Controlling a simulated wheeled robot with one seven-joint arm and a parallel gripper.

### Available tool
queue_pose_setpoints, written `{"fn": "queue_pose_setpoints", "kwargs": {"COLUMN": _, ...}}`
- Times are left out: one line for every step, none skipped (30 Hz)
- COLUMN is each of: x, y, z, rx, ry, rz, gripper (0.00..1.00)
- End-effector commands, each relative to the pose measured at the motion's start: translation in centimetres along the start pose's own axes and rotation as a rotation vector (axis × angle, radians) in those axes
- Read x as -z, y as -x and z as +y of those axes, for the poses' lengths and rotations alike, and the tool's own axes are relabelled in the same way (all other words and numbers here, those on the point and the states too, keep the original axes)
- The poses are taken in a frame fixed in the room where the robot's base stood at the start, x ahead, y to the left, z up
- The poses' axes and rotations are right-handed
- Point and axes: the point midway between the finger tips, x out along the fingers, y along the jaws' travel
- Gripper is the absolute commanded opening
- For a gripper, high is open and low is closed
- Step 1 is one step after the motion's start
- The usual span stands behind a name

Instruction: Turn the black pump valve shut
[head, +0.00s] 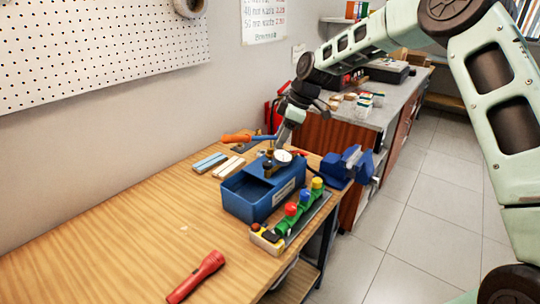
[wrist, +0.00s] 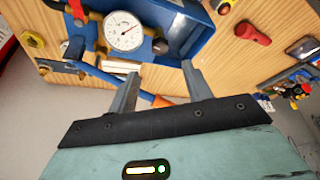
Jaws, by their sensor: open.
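The blue test pump (head: 262,202) stands on the wooden bench, with a white round gauge (head: 283,156) and brass fittings at its far end. In the wrist view the gauge (wrist: 124,30) faces up beside the blue tank (wrist: 190,20). A small black knob (wrist: 160,46) sits right of the gauge, and a dark lever-like part (wrist: 74,48) sits left of it. I cannot tell for certain which is the pump valve. My gripper (wrist: 160,83) is open and empty; its fingers are apart from both parts. In the head view it is above the pump's far end, partly hidden.
A blue vise (head: 347,166) is at the bench's right edge. A green manifold with coloured knobs (head: 291,209) stands beside the pump. A red flashlight (head: 196,277) lies in front. An orange-handled tool (head: 237,138) lies near the wall. The bench's left part is clear.

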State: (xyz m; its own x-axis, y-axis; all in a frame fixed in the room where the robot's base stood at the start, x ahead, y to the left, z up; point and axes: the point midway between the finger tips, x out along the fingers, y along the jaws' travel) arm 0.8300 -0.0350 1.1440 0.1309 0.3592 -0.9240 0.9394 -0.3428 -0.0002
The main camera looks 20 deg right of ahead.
Motion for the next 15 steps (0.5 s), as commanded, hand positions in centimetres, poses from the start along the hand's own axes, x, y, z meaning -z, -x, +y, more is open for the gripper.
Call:
{"fn": "queue_pose_setpoints", "kwargs": {"x": 0.1, "y": -0.9, "z": -0.1, "rx": 0.005, "ry": 0.001, "rz": -0.001, "gripper": 0.5}}
{"fn": "queue_pose_setpoints", "kwargs": {"x": 0.2, "y": -1.6, "z": -0.1, "rx": 0.005, "ry": 0.001, "rz": -0.001, "gripper": 0.5}}
{"fn": "queue_pose_setpoints", "kwargs": {"x": 0.2, "y": -2.4, "z": -0.1, "rx": 0.005, "ry": 0.001, "rz": -0.001, "gripper": 0.5}}
{"fn": "queue_pose_setpoints", "kwargs": {"x": 0.2, "y": -3.0, "z": -0.1, "rx": 0.005, "ry": 0.0, "rz": -0.001, "gripper": 0.5}}
{"fn": "queue_pose_setpoints", "kwargs": {"x": 0.2, "y": -3.6, "z": -0.2, "rx": 0.004, "ry": 0.001, "rz": -0.001, "gripper": 0.5}}
{"fn": "queue_pose_setpoints", "kwargs": {"x": 0.2, "y": -4.4, "z": -0.1, "rx": 0.005, "ry": 0.0, "rz": -0.001, "gripper": 0.5}}
{"fn": "queue_pose_setpoints", "kwargs": {"x": 0.2, "y": -4.9, "z": -0.1, "rx": 0.004, "ry": 0.0, "rz": 0.0, "gripper": 0.5}}
{"fn": "queue_pose_setpoints", "kwargs": {"x": 0.1, "y": -5.5, "z": -0.1, "rx": 0.004, "ry": -0.001, "rz": -0.001, "gripper": 0.5}}
{"fn": "queue_pose_setpoints", "kwargs": {"x": 0.1, "y": -6.2, "z": -0.1, "rx": 0.004, "ry": 0.0, "rz": -0.001, "gripper": 0.5}}
{"fn": "queue_pose_setpoints", "kwargs": {"x": 0.2, "y": -6.6, "z": -0.2, "rx": 0.003, "ry": 0.001, "rz": 0.0, "gripper": 0.5}}
{"fn": "queue_pose_setpoints", "kwargs": {"x": 0.2, "y": -7.0, "z": -0.1, "rx": 0.004, "ry": 0.0, "rz": 0.0, "gripper": 0.5}}
{"fn": "queue_pose_setpoints", "kwargs": {"x": 0.1, "y": -7.5, "z": -0.1, "rx": 0.002, "ry": 0.0, "rz": 0.0, "gripper": 0.5}}
{"fn": "queue_pose_setpoints", "kwargs": {"x": 0.1, "y": -7.8, "z": -0.1, "rx": 0.001, "ry": 0.0, "rz": 0.0, "gripper": 0.5}}
{"fn": "queue_pose_setpoints", "kwargs": {"x": 0.1, "y": -8.2, "z": 0.0, "rx": 0.001, "ry": 0.0, "rz": 0.0, "gripper": 0.5}}
{"fn": "queue_pose_setpoints", "kwargs": {"x": 0.1, "y": -8.5, "z": 0.0, "rx": 0.001, "ry": 0.0, "rz": -0.001, "gripper": 0.5}}
